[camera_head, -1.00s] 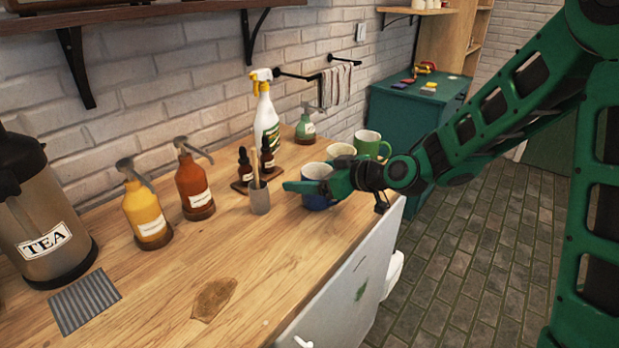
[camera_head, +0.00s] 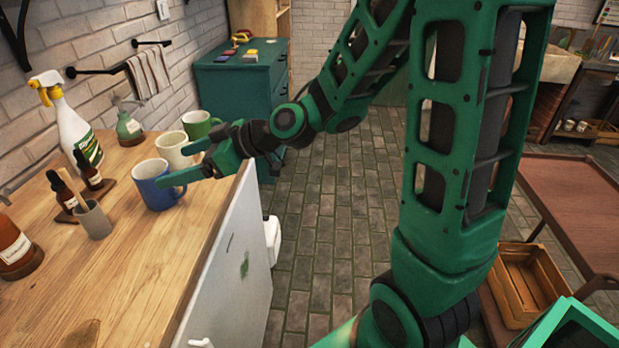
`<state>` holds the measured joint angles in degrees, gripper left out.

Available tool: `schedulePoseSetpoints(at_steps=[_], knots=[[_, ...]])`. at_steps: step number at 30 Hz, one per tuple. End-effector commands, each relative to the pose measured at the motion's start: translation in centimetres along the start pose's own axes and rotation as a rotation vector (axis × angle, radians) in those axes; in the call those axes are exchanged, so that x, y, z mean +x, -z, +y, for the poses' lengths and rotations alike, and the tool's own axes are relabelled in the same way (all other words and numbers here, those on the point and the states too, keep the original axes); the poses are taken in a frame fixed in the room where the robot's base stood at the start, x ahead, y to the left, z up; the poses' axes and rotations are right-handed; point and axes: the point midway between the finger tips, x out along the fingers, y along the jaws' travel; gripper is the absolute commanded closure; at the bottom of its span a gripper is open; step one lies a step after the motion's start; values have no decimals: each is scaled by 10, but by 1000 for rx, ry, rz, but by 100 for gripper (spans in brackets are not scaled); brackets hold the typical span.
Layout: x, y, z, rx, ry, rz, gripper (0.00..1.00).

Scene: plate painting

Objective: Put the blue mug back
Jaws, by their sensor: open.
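The blue mug (camera_head: 150,190) stands upright on the wooden counter (camera_head: 150,240), near its right edge. It has a pale inside. My gripper (camera_head: 172,166) is open at the mug's right side. One green finger overlaps the mug's right side in the picture, and the other lies farther back, over the front of a cream mug. I cannot tell whether either finger touches a mug.
The cream mug (camera_head: 172,143) and a green mug (camera_head: 196,124) stand just behind. A grey cup (camera_head: 94,220), dropper bottles (camera_head: 66,196) and a spray bottle (camera_head: 72,130) are to the left. A brown table (camera_head: 570,190) and wooden crate (camera_head: 535,282) are at right.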

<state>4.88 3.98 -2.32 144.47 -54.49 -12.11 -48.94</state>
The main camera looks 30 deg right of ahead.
Motion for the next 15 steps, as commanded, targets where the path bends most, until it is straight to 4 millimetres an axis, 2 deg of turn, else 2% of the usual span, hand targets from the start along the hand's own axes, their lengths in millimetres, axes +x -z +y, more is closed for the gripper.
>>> schedulePoseSetpoints(at_steps=[5,8,11,14,15], knots=[[-9,-12,4,13,-13,-55,21],[-32,-41,15,61,-53,-185,21],[-79,-85,32,172,-142,-379,21],[-145,-128,45,349,-278,-573,21],[-173,-144,46,434,-339,-641,21]])
